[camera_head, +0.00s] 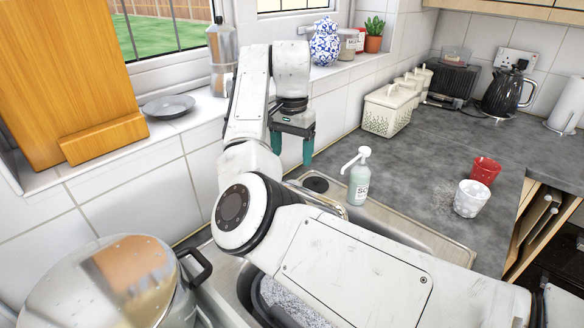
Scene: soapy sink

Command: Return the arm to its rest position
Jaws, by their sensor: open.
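My gripper (292,149) hangs at the end of my white arm, above the back edge of the counter near the tiled wall. Its two teal fingers point down and stand apart, with nothing between them. My arm is bent, with its elbow in the middle of the picture and the forearm folded up toward the window sill. My upper arm crosses the lower right and hides much of the sink (238,289). The soap bottle (359,182) with a white pump stands right of my gripper, apart from it.
A large metal pot (95,285) stands at lower left. The window sill holds a silver moka pot (222,60), a blue-white jar (324,43) and a small plate (168,106). A red cup (485,170) and white cup (471,198) stand at right. The grey counter (425,165) has free room.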

